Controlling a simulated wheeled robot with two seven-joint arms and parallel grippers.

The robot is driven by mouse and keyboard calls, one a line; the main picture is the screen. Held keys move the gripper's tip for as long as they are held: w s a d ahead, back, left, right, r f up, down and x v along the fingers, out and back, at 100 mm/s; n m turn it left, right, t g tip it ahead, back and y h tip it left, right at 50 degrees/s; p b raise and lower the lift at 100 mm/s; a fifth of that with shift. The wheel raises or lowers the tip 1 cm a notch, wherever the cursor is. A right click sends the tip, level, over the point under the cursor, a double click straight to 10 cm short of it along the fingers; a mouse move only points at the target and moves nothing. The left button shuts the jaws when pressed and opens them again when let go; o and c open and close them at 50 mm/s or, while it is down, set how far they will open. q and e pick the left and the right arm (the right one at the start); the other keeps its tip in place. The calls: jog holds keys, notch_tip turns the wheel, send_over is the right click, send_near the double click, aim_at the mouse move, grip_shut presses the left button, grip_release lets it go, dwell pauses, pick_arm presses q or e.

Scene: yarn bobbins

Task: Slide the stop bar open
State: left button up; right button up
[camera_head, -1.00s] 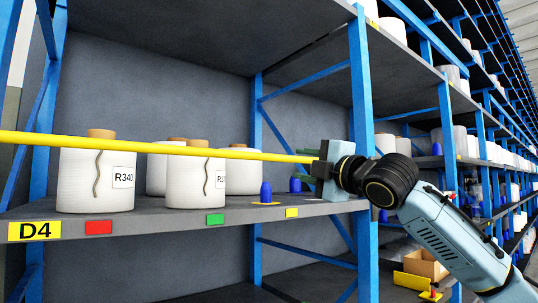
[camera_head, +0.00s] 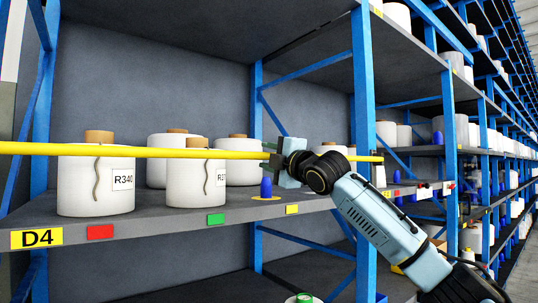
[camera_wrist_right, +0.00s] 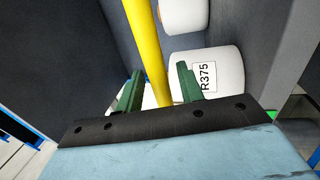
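The stop bar (camera_head: 130,151) is a long yellow bar running across the front of shelf D4, past the white bobbins. It leaves the head view at the left and its right end shows beyond the blue upright. My right gripper (camera_head: 270,155) is at the bar, left of the upright. In the wrist view the bar (camera_wrist_right: 150,55) passes between the two green fingers of my right gripper (camera_wrist_right: 160,90), with a gap visible on each side. The gripper is open around or over the bar; exact depth is unclear. My left gripper is not in view.
Bobbins R340 (camera_head: 85,185) and another labelled one (camera_head: 190,183) stand close behind the bar, with more behind. A blue cone (camera_head: 266,188) stands on the shelf (camera_head: 150,223) just below my right gripper. A blue upright (camera_head: 364,110) is right of it.

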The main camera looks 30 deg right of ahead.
grip_shut()
jog(key=shift+f, duration=0.1)
